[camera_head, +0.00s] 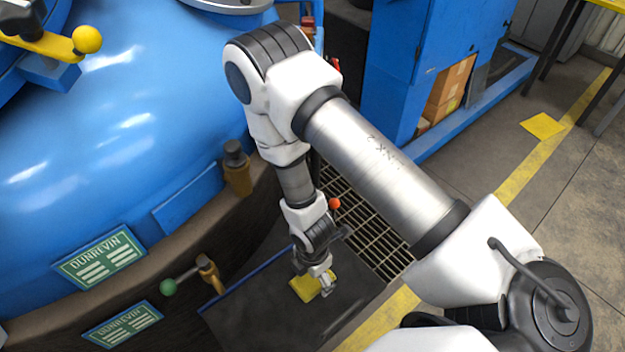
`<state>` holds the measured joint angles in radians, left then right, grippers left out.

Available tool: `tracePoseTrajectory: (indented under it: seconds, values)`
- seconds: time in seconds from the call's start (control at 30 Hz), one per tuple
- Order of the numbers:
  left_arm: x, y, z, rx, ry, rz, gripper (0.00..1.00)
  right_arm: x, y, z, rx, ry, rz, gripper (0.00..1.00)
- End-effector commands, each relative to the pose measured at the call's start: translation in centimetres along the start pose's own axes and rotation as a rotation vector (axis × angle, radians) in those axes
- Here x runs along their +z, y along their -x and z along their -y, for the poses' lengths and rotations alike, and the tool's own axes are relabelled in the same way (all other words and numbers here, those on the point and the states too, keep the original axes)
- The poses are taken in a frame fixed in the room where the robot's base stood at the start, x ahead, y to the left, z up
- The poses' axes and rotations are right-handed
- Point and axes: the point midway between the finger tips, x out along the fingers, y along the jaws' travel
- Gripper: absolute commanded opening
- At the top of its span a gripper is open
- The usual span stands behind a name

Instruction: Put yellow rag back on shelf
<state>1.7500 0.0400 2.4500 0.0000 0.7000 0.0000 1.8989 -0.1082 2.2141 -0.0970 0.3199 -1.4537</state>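A yellow rag-like piece (304,289) is on a dark flat surface (262,314) with a blue edge, beside the blue furnace. My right arm comes in from the right and reaches down to it. My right gripper (326,284) is at the right side of this yellow piece and partly covers it. The fingers are too small to tell whether they are open or shut on it. Another flat yellow square (543,126) lies on the floor at the right, near a yellow floor line. My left gripper is not in view. No shelf is clearly visible.
The large blue furnace (120,130) fills the left, with a yellow-knobbed lever (88,40) and a green-knobbed valve handle (168,287). A floor grate (365,225) lies behind my forearm. A blue cabinet (410,60) holds cardboard boxes (450,82). Floor at right is mostly clear.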

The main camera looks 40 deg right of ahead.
Motion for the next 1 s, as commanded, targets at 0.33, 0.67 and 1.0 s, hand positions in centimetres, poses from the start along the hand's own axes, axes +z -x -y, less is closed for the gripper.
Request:
tracePoseTrajectory:
  seconds: [0.33,0.67,1.0]
  values:
    - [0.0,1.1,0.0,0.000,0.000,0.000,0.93,0.0,8.0,-0.1,0.004,0.001,0.001,0.93]
    - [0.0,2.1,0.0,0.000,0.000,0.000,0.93,0.0,11.8,0.0,0.001,-0.001,0.001,0.93]
    - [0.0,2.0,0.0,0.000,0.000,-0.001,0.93,-0.2,10.5,0.9,-0.008,-0.144,-0.022,0.93]
